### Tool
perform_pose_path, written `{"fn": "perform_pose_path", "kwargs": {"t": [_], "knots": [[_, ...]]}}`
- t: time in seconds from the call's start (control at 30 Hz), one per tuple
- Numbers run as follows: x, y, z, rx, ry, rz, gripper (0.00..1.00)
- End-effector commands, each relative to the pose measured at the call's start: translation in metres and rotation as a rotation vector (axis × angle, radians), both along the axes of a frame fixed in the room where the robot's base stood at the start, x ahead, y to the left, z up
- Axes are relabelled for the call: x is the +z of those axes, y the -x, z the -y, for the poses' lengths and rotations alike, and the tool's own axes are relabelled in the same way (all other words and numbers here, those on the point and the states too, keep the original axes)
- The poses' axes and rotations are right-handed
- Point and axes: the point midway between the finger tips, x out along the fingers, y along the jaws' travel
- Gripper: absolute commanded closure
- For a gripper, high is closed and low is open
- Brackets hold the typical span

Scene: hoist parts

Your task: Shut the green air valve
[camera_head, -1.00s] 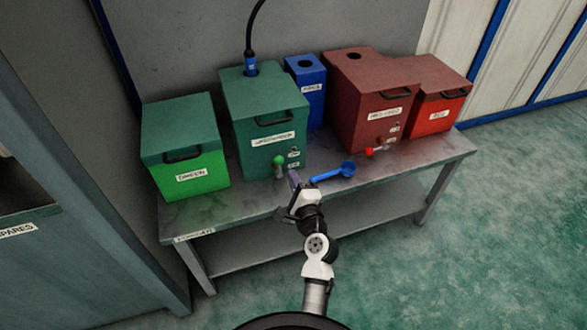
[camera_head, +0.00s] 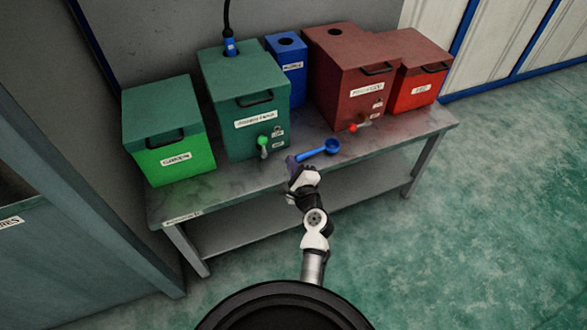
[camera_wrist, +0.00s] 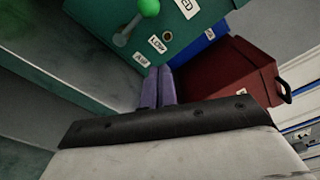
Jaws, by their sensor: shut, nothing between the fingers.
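The green air valve is a lever with a green ball knob (camera_head: 262,140) on the lower front of the dark green box (camera_head: 222,106). In the wrist view the knob (camera_wrist: 149,8) is at the top edge, its grey lever slanting down and left from it. Small labels sit beside the lever, one reading "LOW". My gripper (camera_head: 291,160) is shut and empty, in front of the bench's edge, right of and below the knob and apart from it. Its purple fingers (camera_wrist: 158,88) lie together in the wrist view, below the knob.
A blue scoop (camera_head: 320,150) lies on the grey bench (camera_head: 190,212) close to my gripper. A bright green bin (camera_head: 180,160) stands left. A blue box (camera_head: 287,68), a dark red box (camera_head: 340,80) with a red-knobbed valve (camera_head: 353,127) and a red bin (camera_head: 415,85) stand right.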

Motion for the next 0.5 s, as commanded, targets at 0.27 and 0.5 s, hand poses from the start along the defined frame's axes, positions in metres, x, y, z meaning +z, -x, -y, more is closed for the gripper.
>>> {"fn": "perform_pose_path", "kwargs": {"t": [0.27,0.5], "knots": [[0.007,-0.048,-0.022,0.004,0.001,-0.001,1.0],[0.017,-0.047,-0.044,0.002,0.0,-0.001,1.0]]}}
